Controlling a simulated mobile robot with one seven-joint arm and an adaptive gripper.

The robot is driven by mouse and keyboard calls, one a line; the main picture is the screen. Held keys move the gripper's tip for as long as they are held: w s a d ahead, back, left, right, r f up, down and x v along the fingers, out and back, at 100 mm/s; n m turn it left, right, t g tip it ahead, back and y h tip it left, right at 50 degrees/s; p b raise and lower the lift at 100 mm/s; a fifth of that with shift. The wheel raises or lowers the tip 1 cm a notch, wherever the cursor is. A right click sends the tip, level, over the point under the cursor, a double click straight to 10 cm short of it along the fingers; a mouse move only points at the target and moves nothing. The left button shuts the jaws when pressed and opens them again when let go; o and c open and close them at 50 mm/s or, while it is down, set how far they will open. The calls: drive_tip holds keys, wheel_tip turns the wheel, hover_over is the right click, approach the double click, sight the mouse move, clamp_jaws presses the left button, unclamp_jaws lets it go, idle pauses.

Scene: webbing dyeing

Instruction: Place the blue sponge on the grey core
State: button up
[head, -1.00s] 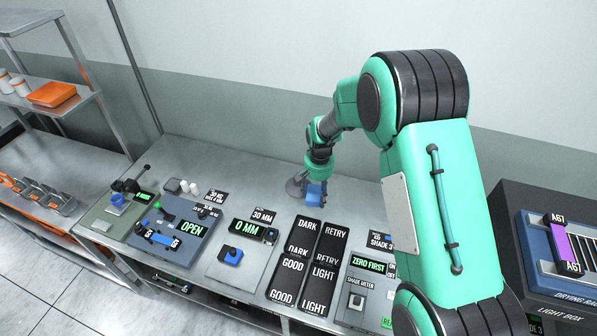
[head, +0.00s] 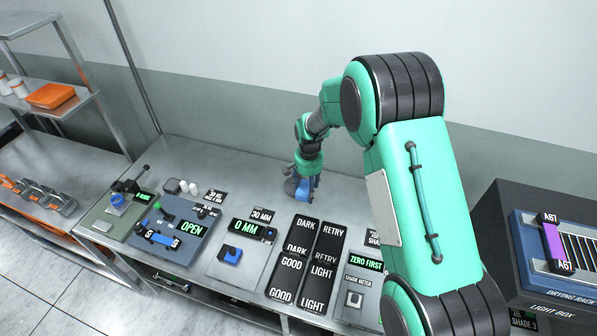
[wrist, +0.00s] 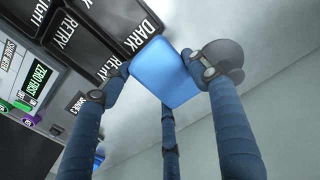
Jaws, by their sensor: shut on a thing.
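The blue sponge (wrist: 166,72) is a bright blue block between the fingers of my gripper (wrist: 164,78). My gripper is shut on it. In the head view the sponge (head: 304,190) shows small beneath my wrist, near the back of the bench. A grey round piece (wrist: 226,58), which looks like the grey core, lies behind the right finger in the wrist view. In the head view this grey piece (head: 290,187) is just left of the sponge, partly hidden by my gripper. I cannot tell whether sponge and core touch.
Black label plates (head: 288,279) reading DARK, RETRY, GOOD and LIGHT lie in front of my gripper. A shade meter (head: 354,299) stands to their right, a 0 MM gauge plate (head: 229,256) to their left.

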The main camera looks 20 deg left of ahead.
drive_tip(key=p, duration=0.2)
hover_over(299, 175)
drive_tip(key=shift+f, duration=0.7)
drive_tip(key=shift+f, duration=1.7)
drive_tip(key=shift+f, duration=0.2)
drive_tip(key=o, duration=1)
drive_tip(key=shift+o, duration=0.2)
drive_tip(key=shift+r, duration=0.2)
wheel_tip(299, 175, up, 12)
drive_tip(key=b, duration=0.1)
